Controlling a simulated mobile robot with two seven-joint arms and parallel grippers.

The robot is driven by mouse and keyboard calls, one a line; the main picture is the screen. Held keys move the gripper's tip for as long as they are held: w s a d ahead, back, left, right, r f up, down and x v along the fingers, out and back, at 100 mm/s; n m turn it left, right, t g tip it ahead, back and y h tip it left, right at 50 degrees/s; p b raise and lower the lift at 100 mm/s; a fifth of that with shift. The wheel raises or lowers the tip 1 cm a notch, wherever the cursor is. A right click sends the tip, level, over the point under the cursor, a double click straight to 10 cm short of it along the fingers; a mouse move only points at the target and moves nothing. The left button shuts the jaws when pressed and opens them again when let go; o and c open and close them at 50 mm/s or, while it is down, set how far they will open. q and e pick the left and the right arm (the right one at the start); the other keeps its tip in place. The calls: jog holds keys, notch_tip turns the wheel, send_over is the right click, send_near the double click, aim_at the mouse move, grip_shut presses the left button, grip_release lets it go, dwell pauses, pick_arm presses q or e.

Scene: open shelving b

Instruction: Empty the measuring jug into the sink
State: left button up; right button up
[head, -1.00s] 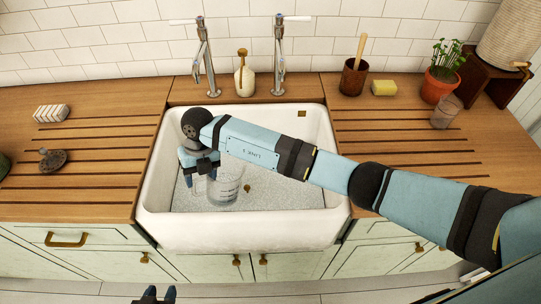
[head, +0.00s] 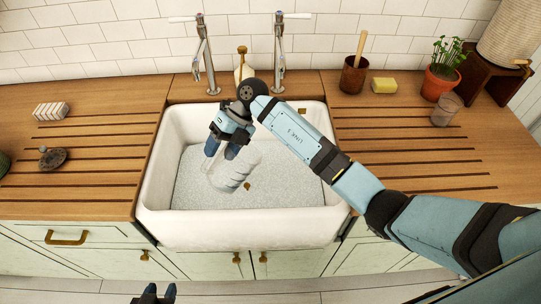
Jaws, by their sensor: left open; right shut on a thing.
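The clear measuring jug (head: 232,172) is over the white sink (head: 237,229), tilted well over to one side. My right gripper (head: 222,150) is shut on it from above and behind, at the jug's upper left. The jug's handle and mouth are hard to make out, and I cannot tell whether any liquid is in it. My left gripper (head: 154,292) is open and empty at the bottom edge, low in front of the cabinets and well away from the jug.
Two taps (head: 207,60) (head: 279,55) and a soap dispenser (head: 243,65) stand behind the sink. A pot with a wooden handle (head: 353,77), a yellow sponge (head: 384,86), a glass (head: 446,110) and a potted plant (head: 440,84) stand right. The left drainboard is mostly clear.

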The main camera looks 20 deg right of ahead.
jog(key=shift+w+d+r+y, duration=0.1)
jog(key=shift+d+r+y, duration=0.2)
jog(key=shift+r, duration=0.1)
jog(key=shift+w+d+r+y+b, duration=0.15)
jog(key=shift+d+r+y+b, duration=0.2)
jog(key=shift+d+r+y, duration=0.55)
dwell(0.4)
jog(key=shift+w+d+r+g+y, duration=0.1)
jog(key=shift+d+r+g+y, duration=0.4)
jog(key=shift+d+y, duration=0.35)
dwell(2.0)
jog(key=shift+w+d+r+n+y+b, duration=0.15)
jog(key=shift+d+r+n+y+b, duration=0.25)
jog(key=shift+d+y, duration=0.4)
dwell(1.5)
